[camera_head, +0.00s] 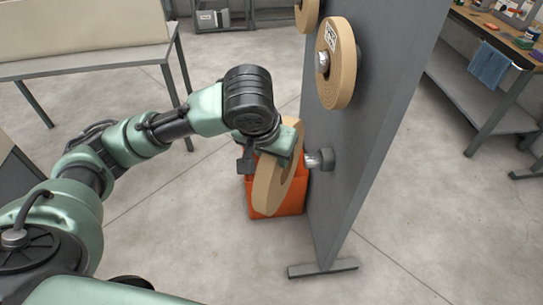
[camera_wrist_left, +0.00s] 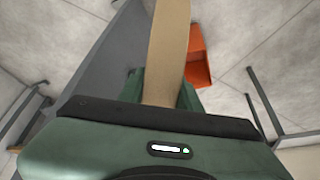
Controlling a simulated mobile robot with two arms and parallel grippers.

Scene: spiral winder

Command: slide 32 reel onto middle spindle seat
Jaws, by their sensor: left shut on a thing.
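My left gripper (camera_head: 274,142) is shut on a tan cardboard-coloured reel (camera_head: 268,190), gripping its upper rim. No number shows on this reel's visible side. In the left wrist view the reel (camera_wrist_left: 169,45) stands edge-on between the fingers of the left gripper (camera_wrist_left: 160,92). A bare spindle seat (camera_head: 319,160), a short metal peg with a dark round base, sticks out from the grey panel (camera_head: 368,140). The held reel hangs just left of the peg's tip, roughly upright and slightly tilted; I cannot tell whether they touch. My right gripper is not in view.
A labelled reel (camera_head: 342,75) sits on a spindle above, with part of another reel (camera_head: 307,14) at the top. An orange bin (camera_head: 290,197) stands on the floor behind the held reel. A workbench (camera_head: 480,85) is at right; open floor lies in front.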

